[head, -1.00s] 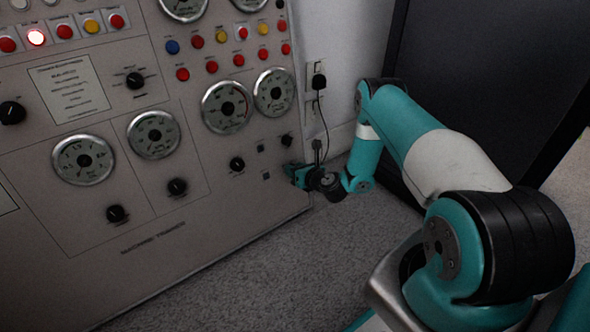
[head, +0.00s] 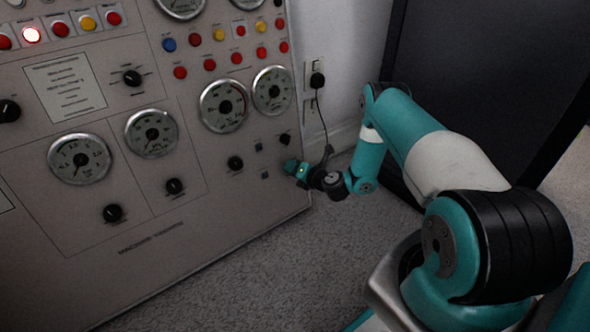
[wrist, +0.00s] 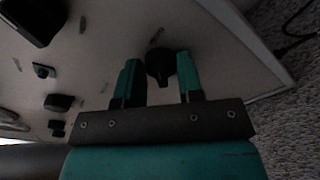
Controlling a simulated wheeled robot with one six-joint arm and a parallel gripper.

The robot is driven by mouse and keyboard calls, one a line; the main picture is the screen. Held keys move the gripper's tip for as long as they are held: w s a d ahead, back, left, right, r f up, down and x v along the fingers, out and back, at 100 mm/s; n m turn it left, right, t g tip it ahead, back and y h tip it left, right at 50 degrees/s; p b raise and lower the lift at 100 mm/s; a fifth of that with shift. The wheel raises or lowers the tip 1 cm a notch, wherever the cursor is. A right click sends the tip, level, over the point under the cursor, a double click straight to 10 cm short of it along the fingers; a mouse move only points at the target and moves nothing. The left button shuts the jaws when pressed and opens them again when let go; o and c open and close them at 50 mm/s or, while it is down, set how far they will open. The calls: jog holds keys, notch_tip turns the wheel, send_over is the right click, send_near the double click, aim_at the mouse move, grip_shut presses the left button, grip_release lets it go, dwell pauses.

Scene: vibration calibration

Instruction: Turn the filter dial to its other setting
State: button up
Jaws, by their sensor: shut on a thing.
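A black dial (wrist: 160,65) sits on the grey panel between the two teal fingers of my gripper (wrist: 160,77) in the wrist view. My gripper is shut on this dial. In the head view my gripper (head: 293,167) is at the lower right edge of the panel and hides the dial it holds. No label is readable, so I cannot confirm from print that it is the filter dial.
The control panel (head: 150,265) carries gauges, buttons and other black knobs, one (head: 285,139) just above my gripper. A plug with a cable (head: 318,80) hangs on the wall to the right. A dark board (head: 470,80) stands behind my arm. Carpet lies below.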

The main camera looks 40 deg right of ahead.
dwell(0.3)
jog(key=o, duration=0.9)
jog(key=shift+s, duration=0.1)
jog(key=p+v, duration=1.7)
jog(key=shift+s, duration=0.1)
